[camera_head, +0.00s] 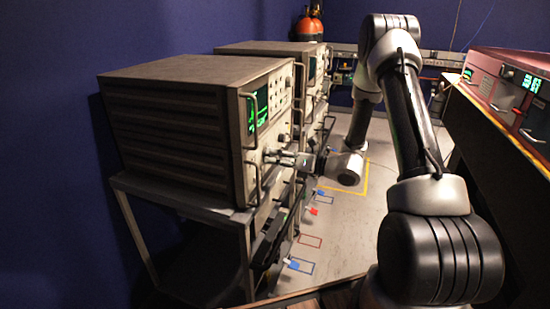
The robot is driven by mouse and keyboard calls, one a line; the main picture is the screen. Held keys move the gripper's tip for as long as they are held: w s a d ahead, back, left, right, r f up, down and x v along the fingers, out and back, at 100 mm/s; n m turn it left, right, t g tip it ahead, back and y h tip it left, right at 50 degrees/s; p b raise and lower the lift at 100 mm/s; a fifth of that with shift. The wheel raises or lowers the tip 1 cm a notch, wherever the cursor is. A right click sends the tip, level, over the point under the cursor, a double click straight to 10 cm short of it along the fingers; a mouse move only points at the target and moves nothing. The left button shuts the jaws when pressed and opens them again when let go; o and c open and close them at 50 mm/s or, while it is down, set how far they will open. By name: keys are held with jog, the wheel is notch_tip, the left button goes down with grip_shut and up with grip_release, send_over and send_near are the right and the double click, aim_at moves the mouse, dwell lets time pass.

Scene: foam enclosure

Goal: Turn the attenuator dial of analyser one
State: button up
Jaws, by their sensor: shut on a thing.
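The nearest analyser (175,115) is a large grey-beige box on a metal rack at the left, its front panel facing right. Its panel carries a green-lit screen (259,106), buttons, knobs and two upright handles. I cannot tell from the picture whether it is analyser one. My gripper (282,157) reaches in from the right at the lower part of this panel and is shut on a knob there, which seems to be the attenuator dial. The dial itself is mostly hidden by the fingers, and its marking and angle cannot be read.
A second, similar analyser (270,48) stands behind the first. Pink-red instruments with green digits (508,75) stand on a bench at the right. The panel's handle (253,155) is close beside my gripper. Orange cylinders (308,27) stand at the back.

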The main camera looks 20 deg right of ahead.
jog(key=o, duration=1)
jog(key=shift+d, duration=0.1)
jog(key=v, duration=1.2)
